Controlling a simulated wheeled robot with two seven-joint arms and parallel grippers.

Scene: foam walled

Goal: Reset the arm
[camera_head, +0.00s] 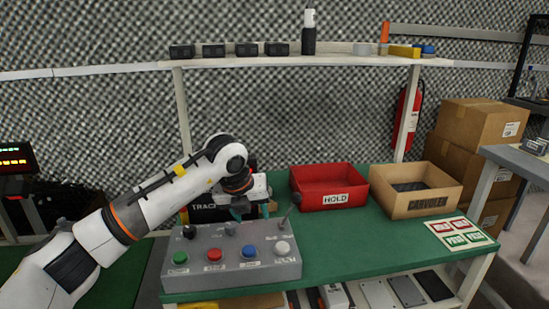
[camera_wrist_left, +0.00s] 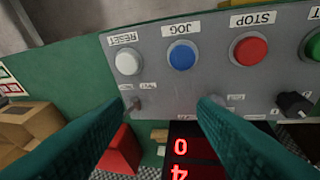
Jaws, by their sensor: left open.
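A grey control box (camera_head: 232,262) sits on the green table. It has green, red, blue (camera_head: 250,250) and white (camera_head: 282,248) buttons along its front, with a black knob (camera_head: 189,231) and a lever switch (camera_head: 284,221) behind. In the left wrist view the box appears upside down, with the white RESET button (camera_wrist_left: 129,61), blue JOG button (camera_wrist_left: 182,55) and red STOP button (camera_wrist_left: 249,48). My left gripper (camera_head: 243,210) is open and empty above the back of the box. Its teal fingers (camera_wrist_left: 163,115) show apart in the wrist view. My right gripper is out of view.
Behind the box is a black unit labelled TRAC (camera_head: 203,209), partly hidden by my gripper; a red-digit display (camera_wrist_left: 190,155) shows in the wrist view. A red HOLD bin (camera_head: 328,188) and a cardboard bin (camera_head: 414,196) stand right. A shelf (camera_head: 330,61) runs above.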

